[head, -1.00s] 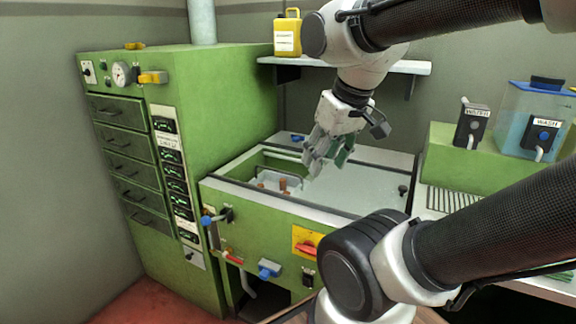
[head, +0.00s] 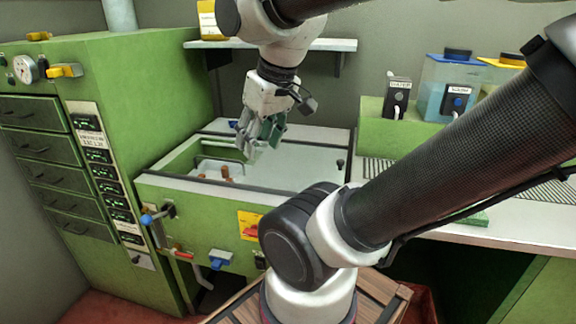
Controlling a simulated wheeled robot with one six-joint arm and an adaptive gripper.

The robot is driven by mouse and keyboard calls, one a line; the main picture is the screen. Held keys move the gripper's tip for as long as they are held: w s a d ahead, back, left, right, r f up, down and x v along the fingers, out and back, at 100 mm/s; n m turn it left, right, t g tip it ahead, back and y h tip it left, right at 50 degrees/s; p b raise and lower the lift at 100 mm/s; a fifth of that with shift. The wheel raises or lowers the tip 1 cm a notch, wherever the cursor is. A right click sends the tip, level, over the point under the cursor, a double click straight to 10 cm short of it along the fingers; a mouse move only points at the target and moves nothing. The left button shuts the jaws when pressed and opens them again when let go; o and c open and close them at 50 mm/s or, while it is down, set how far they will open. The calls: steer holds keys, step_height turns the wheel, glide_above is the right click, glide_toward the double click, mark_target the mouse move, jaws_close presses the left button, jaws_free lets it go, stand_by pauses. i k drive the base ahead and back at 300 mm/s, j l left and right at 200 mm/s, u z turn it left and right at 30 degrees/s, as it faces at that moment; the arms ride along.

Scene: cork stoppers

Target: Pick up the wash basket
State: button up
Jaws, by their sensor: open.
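A pale basket (head: 206,165) with a dark handle sits in the open left part of the green wash tank (head: 190,190). A few brown corks (head: 226,172) show in it. Its lower part is hidden by the tank's front wall. My gripper (head: 252,152) points down with its fingers apart and empty. In the picture it is just right of the basket, over the tank. I cannot tell how high above the basket it is.
A tall green cabinet (head: 165,100) stands left of the tank. A white shelf (head: 300,45) with a yellow container (head: 209,22) hangs behind it. Right are WATER (head: 396,95) and WASH (head: 458,98) dispensers.

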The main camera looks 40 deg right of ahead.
mark_target(211, 168)
steer(key=i+j+z, duration=0.55)
steer(key=j+z, duration=0.25)
steer(key=i+j+z, duration=0.2)
steer(key=j+z, duration=0.2)
